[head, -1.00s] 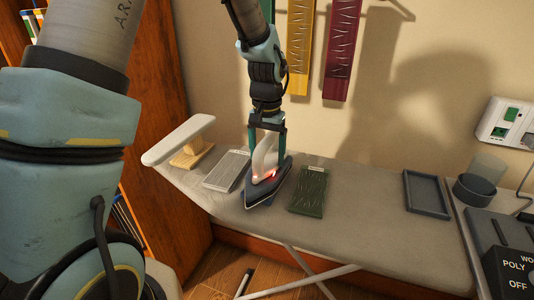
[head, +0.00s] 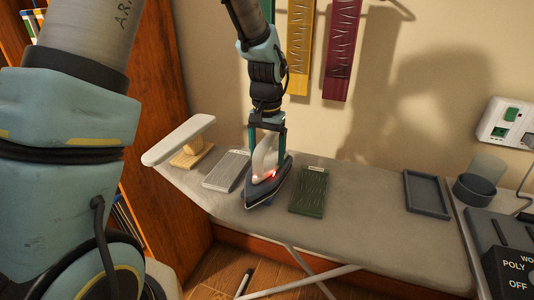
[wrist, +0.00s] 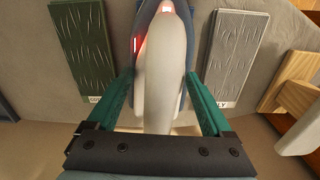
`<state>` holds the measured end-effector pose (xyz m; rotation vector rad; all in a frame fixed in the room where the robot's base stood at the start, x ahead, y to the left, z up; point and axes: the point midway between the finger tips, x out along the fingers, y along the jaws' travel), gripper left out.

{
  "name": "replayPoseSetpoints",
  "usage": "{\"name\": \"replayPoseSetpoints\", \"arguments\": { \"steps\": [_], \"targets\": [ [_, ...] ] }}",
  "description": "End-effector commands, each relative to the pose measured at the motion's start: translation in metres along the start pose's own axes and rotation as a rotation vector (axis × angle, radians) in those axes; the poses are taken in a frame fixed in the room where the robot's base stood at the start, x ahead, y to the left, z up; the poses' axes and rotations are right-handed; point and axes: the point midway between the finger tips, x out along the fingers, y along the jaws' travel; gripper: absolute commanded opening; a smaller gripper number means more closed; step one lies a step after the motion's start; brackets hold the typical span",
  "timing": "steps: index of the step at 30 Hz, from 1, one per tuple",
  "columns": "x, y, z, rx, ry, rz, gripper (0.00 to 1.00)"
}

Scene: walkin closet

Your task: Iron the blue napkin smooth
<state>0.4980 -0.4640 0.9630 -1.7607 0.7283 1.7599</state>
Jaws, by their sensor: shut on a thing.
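My gripper (head: 267,130) is shut on the pale handle of the iron (head: 257,190). The iron has a dark body and a glowing red light, and it is upright, sole down, at the ironing board (head: 350,235). In the wrist view the fingers (wrist: 157,100) lie on both sides of the handle (wrist: 158,80). I see no blue napkin clearly in either view; the area under the iron is hidden. A grey wrinkled cloth (head: 226,170) lies left of the iron, and a dark green wrinkled cloth (head: 310,192) lies to its right.
A white-topped sleeve board (head: 180,140) on a wooden support stands at the board's left end. An empty dark tray (head: 427,194) lies at the right, beside a round holder (head: 474,189) and control box (head: 510,272). Yellow (head: 298,50) and maroon (head: 342,50) cloths hang behind. The board between green cloth and tray is clear.

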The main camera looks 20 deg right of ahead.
Motion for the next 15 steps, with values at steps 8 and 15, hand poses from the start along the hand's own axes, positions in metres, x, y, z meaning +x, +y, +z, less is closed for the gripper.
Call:
{"name": "replayPoseSetpoints", "arguments": {
  "steps": [8, 15],
  "targets": [
    [-0.015, 0.000, 0.000, 0.000, 0.000, 0.000, 0.00],
    [-0.035, 0.000, -0.001, 0.000, 0.002, 0.000, 0.00]
  ]
}}
